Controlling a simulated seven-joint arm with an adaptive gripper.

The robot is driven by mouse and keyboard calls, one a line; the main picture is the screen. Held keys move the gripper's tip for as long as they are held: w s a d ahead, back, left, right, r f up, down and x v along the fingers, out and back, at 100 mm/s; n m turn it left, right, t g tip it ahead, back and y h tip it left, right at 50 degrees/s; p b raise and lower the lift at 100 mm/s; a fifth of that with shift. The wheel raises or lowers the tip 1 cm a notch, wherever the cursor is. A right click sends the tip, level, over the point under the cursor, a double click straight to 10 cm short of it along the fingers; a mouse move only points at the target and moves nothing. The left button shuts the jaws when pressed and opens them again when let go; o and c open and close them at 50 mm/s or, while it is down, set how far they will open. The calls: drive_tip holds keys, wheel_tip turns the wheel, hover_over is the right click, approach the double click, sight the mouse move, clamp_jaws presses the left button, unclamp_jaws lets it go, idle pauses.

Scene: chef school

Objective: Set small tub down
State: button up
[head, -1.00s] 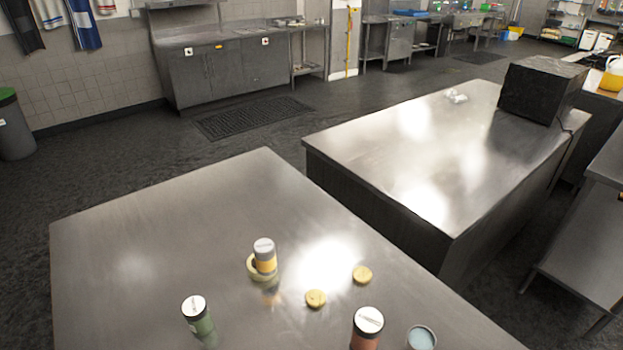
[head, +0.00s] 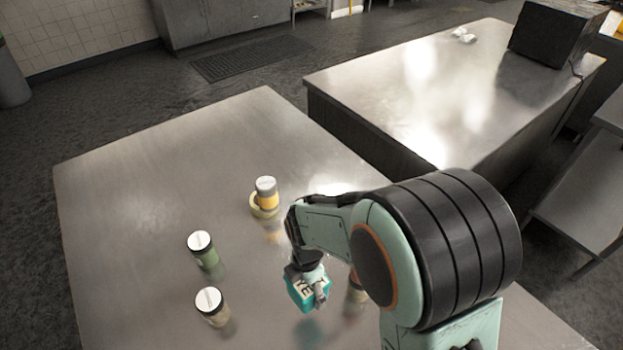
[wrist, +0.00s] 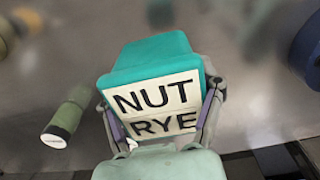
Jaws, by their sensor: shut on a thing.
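The small tub (head: 302,293) is a teal box with a pale label. My gripper (head: 314,286) is shut on it and holds it over the steel table (head: 150,200). A teal reflection lies below it with a gap, so the tub looks raised. In the wrist view, the tub (wrist: 150,62) sits between both fingers (wrist: 165,122), its label reading "NUT RYE". Its underside is hidden.
A green jar (head: 206,256) and an olive jar (head: 214,312) stand to the left. A yellow-banded jar (head: 267,197) by a pale yellow ring (head: 260,212) stands behind. A reddish jar (head: 354,294) is partly hidden by my arm. The table's left side is clear.

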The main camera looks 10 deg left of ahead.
drive_tip(key=w+a+f, duration=0.1)
drive_tip(key=w+f, duration=0.1)
drive_tip(key=w+a+f, duration=0.1)
drive_tip(key=w+f, duration=0.1)
drive_tip(key=w+a+f, duration=0.1)
drive_tip(key=w+f, duration=0.1)
drive_tip(key=shift+a+f, duration=0.2)
drive_tip(key=shift+w+a+f, duration=0.1)
drive_tip(key=shift+w+f, duration=0.1)
drive_tip(key=shift+f, duration=0.75)
drive_tip(key=shift+w+a+f, duration=0.1)
drive_tip(key=shift+w+f, duration=0.05)
drive_tip(key=shift+f, duration=0.8)
drive_tip(key=o, duration=1.2)
drive_tip(key=shift+o, duration=0.2)
wheel_tip(320, 180, up, 12)
drive_tip(key=shift+d+r, duration=0.1)
drive_tip(key=shift+d, duration=0.05)
